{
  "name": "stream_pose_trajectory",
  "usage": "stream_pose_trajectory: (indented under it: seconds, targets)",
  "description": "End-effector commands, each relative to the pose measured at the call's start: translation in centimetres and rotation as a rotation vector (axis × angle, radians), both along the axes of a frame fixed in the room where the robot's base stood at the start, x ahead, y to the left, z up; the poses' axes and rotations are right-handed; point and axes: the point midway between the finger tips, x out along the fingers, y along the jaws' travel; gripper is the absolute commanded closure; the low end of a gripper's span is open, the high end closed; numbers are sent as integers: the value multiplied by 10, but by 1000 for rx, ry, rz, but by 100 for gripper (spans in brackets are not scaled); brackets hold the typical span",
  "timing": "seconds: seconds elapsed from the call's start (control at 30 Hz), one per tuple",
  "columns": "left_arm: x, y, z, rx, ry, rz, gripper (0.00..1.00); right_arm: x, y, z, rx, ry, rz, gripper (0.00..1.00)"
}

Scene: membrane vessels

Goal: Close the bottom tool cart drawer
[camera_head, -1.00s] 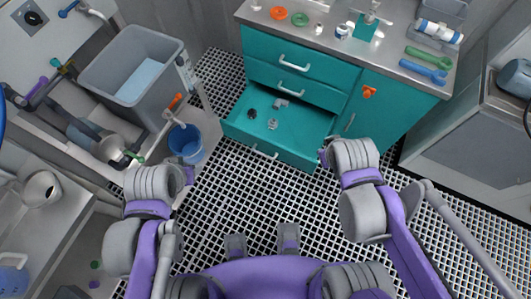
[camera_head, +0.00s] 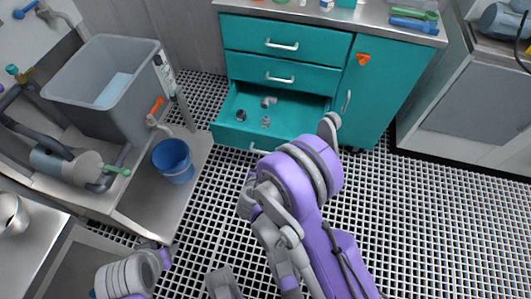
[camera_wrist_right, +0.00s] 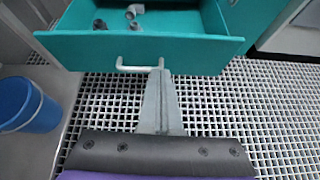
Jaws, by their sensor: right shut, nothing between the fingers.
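The bottom drawer (camera_head: 222,134) of the teal tool cart (camera_head: 385,95) is pulled out. Several small grey fittings lie inside it. Its white bar handle (camera_wrist_right: 124,67) is on the front panel. In the right wrist view my right gripper (camera_wrist_right: 160,72) is shut and empty. Its tips are at the right end of the handle, low on the drawer front; I cannot tell whether they touch. In the head view my right arm reaches toward the drawer and hides the right gripper. Part of my left arm shows at the bottom left, but its gripper is not visible.
The two upper drawers (camera_head: 285,56) are shut. A blue bucket (camera_head: 174,163) stands left of the open drawer, and a grey sink basin (camera_head: 105,85) is farther left. A steel cabinet (camera_head: 470,125) stands at the right. The grated floor before the cart is clear.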

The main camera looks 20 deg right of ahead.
Motion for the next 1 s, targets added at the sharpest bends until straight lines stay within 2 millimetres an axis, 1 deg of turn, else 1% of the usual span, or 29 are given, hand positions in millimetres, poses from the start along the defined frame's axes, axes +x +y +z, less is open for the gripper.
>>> stream_pose_trajectory:
  seconds: [0.03,0.17,0.27,0.67,0.83,1.0]
  targets:
    - [1,0,-4,0,1,0,50,1,1,-7,-25,6,16,100]
    - [1,0,-5,0,2,0,50,5,-1,-12,-49,11,31,100]
    - [1,0,-7,0,2,0,50,14,-7,-17,-48,12,28,100]
    - [3,0,-22,0,6,0,50,74,-48,-59,-46,12,27,100]
    - [4,0,-24,0,7,0,50,94,-62,-58,-45,11,27,100]
    - [4,0,-25,0,7,0,50,105,-68,-58,-45,11,29,100]
